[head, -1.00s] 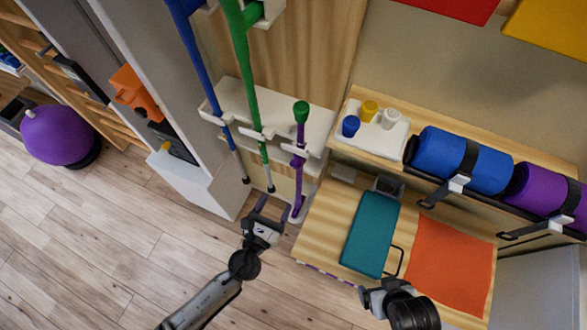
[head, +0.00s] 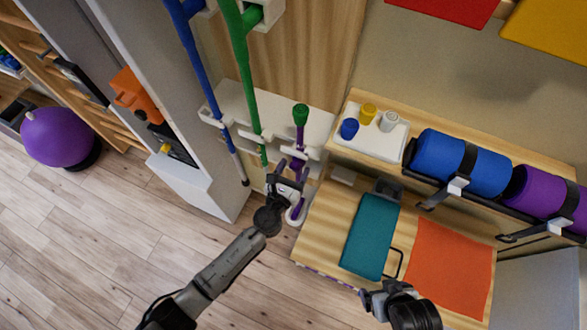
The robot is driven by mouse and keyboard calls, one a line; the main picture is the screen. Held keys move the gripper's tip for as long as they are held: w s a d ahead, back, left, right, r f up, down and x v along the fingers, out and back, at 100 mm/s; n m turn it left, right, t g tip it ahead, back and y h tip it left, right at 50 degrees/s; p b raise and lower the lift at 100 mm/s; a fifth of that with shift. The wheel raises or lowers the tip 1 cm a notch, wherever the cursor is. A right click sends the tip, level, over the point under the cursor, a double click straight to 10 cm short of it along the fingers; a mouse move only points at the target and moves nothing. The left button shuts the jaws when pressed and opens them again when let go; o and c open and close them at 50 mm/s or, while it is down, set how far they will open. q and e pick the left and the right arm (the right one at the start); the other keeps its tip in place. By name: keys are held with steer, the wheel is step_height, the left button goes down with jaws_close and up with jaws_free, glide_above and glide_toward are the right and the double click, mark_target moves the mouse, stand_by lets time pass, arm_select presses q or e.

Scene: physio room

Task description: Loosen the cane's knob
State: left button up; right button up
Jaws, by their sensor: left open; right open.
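A short purple cane (head: 299,140) with a green top (head: 301,114) stands upright in a white holder at the wall; the green top may be its knob. A blue cane (head: 199,70) and a green cane (head: 243,75) stand to its left. My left gripper (head: 289,172) is open at the purple cane's lower shaft, below the holder clip. It covers part of the shaft, and I cannot tell whether it touches it. My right gripper (head: 370,296) is open and empty over the front of the wooden bench, away from the canes.
A wooden bench (head: 325,225) holds a teal pad (head: 370,235) and an orange cloth (head: 450,268). Above it, a shelf carries a white tray (head: 372,143) with small cups, a blue roll (head: 462,160) and a purple roll (head: 545,190). A purple ball (head: 58,136) sits far left. The floor at left is clear.

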arm_select(q)
steer(key=shift+c, duration=0.2)
steer(key=c, duration=0.9)
steer(key=shift+n, duration=0.7)
steer(key=o, duration=0.9)
steer(key=shift+o, duration=0.2)
steer(key=v, duration=1.4)
steer(key=shift+b, duration=0.35)
steer(key=shift+w, duration=0.1)
steer(key=shift+c, duration=0.2)
